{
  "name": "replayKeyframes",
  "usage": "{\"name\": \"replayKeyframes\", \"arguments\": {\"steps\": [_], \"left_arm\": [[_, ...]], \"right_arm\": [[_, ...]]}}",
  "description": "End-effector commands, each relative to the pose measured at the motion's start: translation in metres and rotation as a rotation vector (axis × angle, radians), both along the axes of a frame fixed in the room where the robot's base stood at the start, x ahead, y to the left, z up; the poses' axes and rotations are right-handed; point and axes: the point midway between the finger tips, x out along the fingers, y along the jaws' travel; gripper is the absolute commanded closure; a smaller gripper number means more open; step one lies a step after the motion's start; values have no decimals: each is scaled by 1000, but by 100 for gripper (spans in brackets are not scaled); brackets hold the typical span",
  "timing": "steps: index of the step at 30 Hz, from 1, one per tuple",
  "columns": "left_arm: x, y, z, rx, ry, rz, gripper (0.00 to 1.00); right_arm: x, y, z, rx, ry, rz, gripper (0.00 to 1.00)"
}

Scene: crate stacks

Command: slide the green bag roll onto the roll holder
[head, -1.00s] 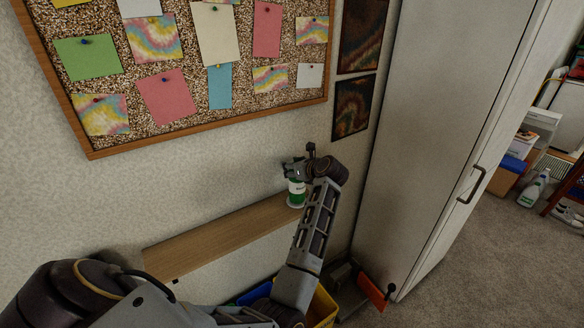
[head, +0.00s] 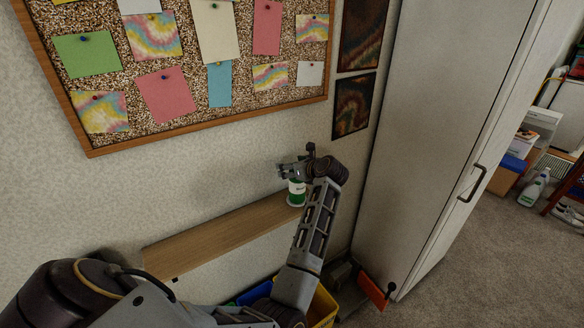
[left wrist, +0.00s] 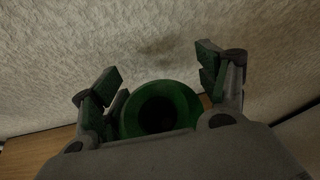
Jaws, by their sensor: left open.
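The green bag roll (head: 297,198), with a white label band, stands upright at the right end of the wooden shelf. My left gripper (head: 284,171) is open just above it and partly covers its top. In the left wrist view the roll (left wrist: 184,98) shows end-on as a green ring with a dark hole. It lies between the spread fingers of my left gripper (left wrist: 160,88), with a gap to either finger. I cannot make out the roll holder. My right gripper is not in view.
The narrow wooden shelf (head: 215,235) runs along the wall below a cork board (head: 185,84). A tall pale cabinet (head: 425,130) stands to the right. A yellow bin (head: 323,308) and a blue bin (head: 254,293) are below the shelf.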

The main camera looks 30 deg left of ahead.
Motion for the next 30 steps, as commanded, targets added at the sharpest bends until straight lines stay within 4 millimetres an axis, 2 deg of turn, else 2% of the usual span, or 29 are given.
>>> {"name": "replayKeyframes", "arguments": {"steps": [11,30], "left_arm": [[0,0,11,0,-2,0,26],[0,0,51,1,-1,-1,26]], "right_arm": [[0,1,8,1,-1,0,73],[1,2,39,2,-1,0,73]]}}
